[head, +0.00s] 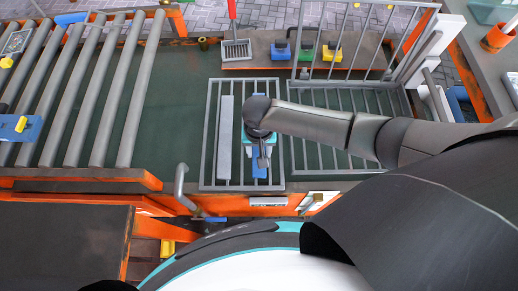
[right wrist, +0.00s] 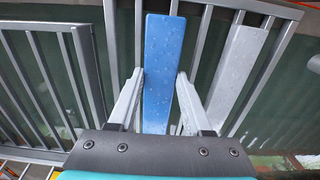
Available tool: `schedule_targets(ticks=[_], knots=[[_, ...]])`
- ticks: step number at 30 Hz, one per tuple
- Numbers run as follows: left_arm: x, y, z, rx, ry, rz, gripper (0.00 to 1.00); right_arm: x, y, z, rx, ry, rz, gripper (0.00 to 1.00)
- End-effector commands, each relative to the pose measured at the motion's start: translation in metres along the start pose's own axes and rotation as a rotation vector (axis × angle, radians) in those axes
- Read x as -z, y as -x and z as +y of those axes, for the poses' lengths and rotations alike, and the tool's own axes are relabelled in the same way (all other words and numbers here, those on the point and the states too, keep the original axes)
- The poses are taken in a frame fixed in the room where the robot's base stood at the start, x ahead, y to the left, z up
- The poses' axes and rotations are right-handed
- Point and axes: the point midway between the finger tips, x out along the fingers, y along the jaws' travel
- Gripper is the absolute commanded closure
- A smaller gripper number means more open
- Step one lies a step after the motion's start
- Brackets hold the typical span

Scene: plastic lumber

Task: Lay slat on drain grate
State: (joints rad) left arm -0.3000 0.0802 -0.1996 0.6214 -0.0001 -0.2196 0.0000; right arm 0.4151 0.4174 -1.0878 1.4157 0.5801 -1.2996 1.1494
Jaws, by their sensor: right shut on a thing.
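A blue slat (head: 261,172) is mostly hidden under my right gripper (head: 262,150) in the head view. In the right wrist view, the fingers of my right gripper (right wrist: 158,100) are shut on the sides of the blue slat (right wrist: 157,70). The blue slat runs along the bars of the drain grate (head: 207,145); I cannot tell whether it touches them. A grey slat (head: 225,138) lies on the grate to its left, roughly parallel, with a gap between; it also shows in the right wrist view (right wrist: 238,70). My left gripper is not in view.
A second barred grate (head: 375,103) lies right of the first, under my right arm. Grey rollers (head: 135,90) fill the left side. A red-handled brush (head: 236,50) and several coloured blocks (head: 307,50) are at the back. Green surface between rollers and grate is clear.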

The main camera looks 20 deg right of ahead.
Motion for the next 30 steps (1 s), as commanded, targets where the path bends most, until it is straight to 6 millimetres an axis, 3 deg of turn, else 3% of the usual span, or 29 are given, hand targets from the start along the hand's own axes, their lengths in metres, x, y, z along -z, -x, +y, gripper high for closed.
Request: schedule_targets(ticks=[19,20,28,30], knots=[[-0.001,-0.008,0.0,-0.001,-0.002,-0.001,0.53,0.0,-0.013,0.0,0.001,-0.001,0.001,1.0],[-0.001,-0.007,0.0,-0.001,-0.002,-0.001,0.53,0.0,-0.013,0.0,0.001,-0.001,0.001,0.48],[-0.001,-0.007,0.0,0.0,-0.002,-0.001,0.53,0.0,-0.013,0.0,0.001,0.0,0.001,0.18],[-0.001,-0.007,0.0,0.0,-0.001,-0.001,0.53,0.0,-0.013,0.0,0.001,0.0,0.001,0.15]])
